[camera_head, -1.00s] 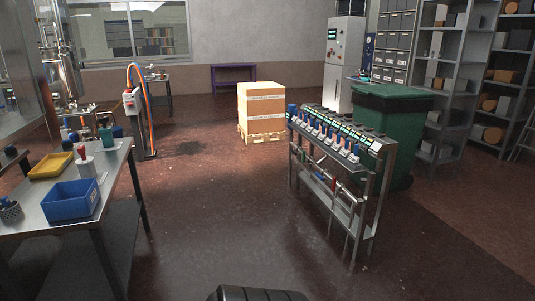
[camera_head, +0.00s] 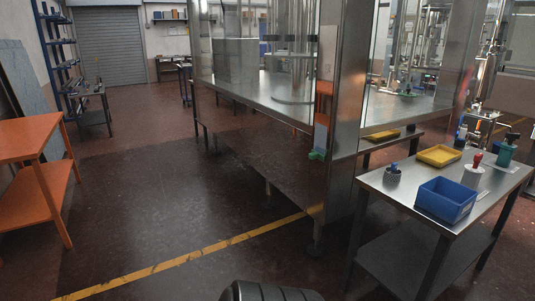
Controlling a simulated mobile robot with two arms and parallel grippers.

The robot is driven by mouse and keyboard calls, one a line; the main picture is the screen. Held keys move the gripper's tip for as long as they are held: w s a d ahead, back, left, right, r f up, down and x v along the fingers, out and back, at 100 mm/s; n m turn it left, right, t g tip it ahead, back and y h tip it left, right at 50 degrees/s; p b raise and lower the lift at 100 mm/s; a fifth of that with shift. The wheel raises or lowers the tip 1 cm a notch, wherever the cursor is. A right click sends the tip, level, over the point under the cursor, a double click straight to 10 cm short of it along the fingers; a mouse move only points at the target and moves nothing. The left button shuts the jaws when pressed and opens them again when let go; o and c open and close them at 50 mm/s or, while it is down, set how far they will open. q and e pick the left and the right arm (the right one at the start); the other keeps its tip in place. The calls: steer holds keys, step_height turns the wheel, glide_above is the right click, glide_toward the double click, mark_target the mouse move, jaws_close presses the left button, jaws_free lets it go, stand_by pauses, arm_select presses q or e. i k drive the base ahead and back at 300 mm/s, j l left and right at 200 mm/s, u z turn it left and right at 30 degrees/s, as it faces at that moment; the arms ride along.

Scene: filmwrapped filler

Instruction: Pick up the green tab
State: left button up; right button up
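A small green piece (camera_head: 317,155) sits low on the corner of the large steel and glass machine (camera_head: 343,110), just right of the middle of the view. It may be the green tab, but it is too small to tell its shape. A dark green object (camera_head: 507,152) stands at the back of the steel table (camera_head: 400,188) on the right; what it is cannot be made out. Neither of my grippers shows in the view.
A blue bin (camera_head: 446,200), a yellow tray (camera_head: 439,155), a grey cup (camera_head: 393,176) and a red-handled stamp-like item (camera_head: 475,172) are on the steel table. An orange table (camera_head: 28,140) stands at left. The floor between, crossed by a yellow line (camera_head: 190,257), is clear.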

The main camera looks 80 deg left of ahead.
mark_target(314, 155)
steer(key=u, duration=2.4)
steer(key=i+j+z, duration=0.25)
steer(key=i, duration=0.3)
steer(key=i+j+z, duration=0.2)
steer(key=i+j, duration=0.25)
steer(key=i, duration=0.05)
